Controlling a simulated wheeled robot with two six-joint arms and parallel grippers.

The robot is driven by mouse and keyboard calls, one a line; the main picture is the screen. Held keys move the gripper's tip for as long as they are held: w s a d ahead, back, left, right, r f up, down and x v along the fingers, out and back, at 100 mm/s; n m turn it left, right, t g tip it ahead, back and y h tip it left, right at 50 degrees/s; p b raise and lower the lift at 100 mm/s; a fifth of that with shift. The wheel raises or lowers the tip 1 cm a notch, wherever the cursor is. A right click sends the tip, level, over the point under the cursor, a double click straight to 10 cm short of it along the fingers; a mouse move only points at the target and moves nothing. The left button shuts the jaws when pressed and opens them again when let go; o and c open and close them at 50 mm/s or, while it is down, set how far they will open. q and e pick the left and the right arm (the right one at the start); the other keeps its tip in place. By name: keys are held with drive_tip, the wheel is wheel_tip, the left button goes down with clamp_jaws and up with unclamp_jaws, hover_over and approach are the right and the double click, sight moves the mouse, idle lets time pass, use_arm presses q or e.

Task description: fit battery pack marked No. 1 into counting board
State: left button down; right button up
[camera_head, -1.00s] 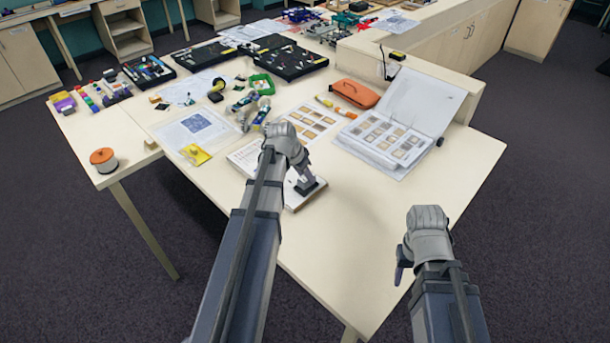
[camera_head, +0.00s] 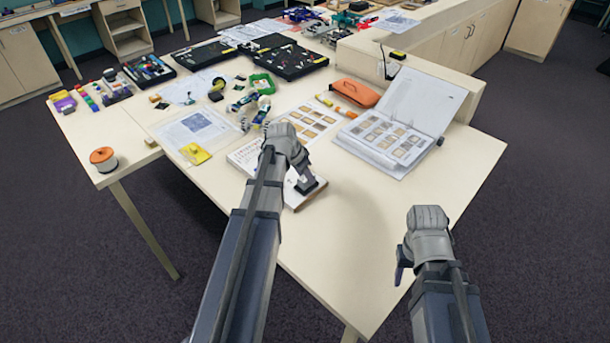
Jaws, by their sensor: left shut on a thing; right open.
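The board (camera_head: 242,156), white with print, lies near the front edge of the table, apparently the counting board. My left arm covers much of it. My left gripper (camera_head: 303,178) is over its right end, shut on a small dark thing (camera_head: 311,187), apparently the battery pack. No mark can be read on it. It is low over or touching the board; I cannot tell whether it sits in a slot. My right gripper (camera_head: 402,264) is open and empty, off the table's front right side over the floor.
A ring binder (camera_head: 386,140) lies open to the right, with an orange case (camera_head: 355,92) behind it. A printed sheet (camera_head: 309,118) lies behind the board. A yellow pad (camera_head: 195,153) and a wire spool (camera_head: 103,159) are left. The table's front right is clear.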

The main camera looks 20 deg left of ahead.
use_arm(q)
drive_tip(key=shift+f+b, duration=0.7)
drive_tip(key=shift+f, duration=0.1)
use_arm(e)
drive_tip(key=shift+f, duration=0.8)
use_arm(q)
unclamp_jaws()
drive_tip(key=shift+r, duration=0.1)
use_arm(e)
drive_tip(key=shift+r, duration=0.15)
use_arm(q)
wheel_tip(320, 180, up, 7)
drive_tip(key=p, duration=0.7)
use_arm(e)
wheel_tip(320, 180, up, 7)
